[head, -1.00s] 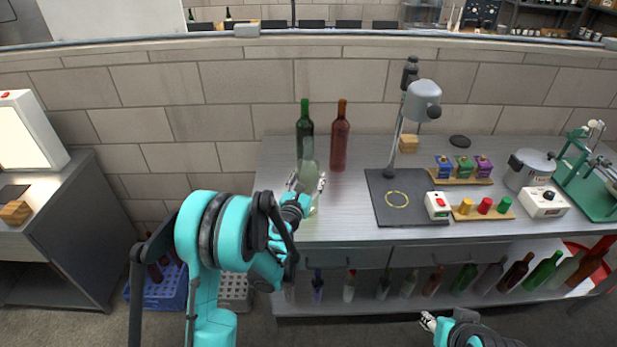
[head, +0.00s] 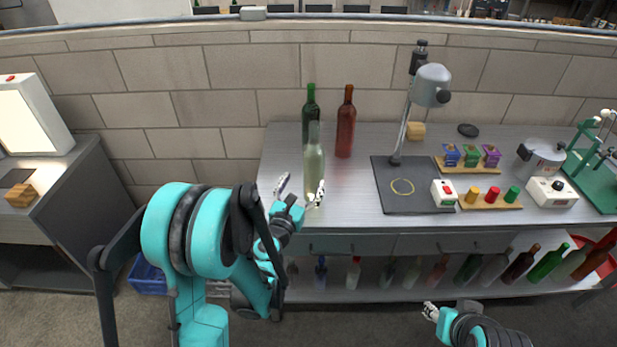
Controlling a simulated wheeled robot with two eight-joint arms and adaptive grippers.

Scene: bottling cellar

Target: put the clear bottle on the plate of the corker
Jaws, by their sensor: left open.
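The clear bottle (head: 314,165), pale and greenish, stands upright on the grey workbench (head: 345,205) in front of two darker bottles. My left gripper (head: 300,189) is open at the near side of the bottle, its fingers spread. One finger is left of the bottle and the other overlaps its lower right part; I cannot tell whether they touch it. The green device with a lever at the right end of the bench looks like the corker (head: 596,178); its plate is partly cut off by the frame. My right gripper (head: 431,311) is low at the front, away from the bench; its jaw state is unclear.
A green bottle (head: 310,118) and a red-brown bottle (head: 345,125) stand close behind. A lamp (head: 430,85) rises by a black mat (head: 411,203). A switch box (head: 443,192), trays of coloured pieces (head: 488,206), a pot (head: 540,157) and a white box (head: 551,192) stand before the corker.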

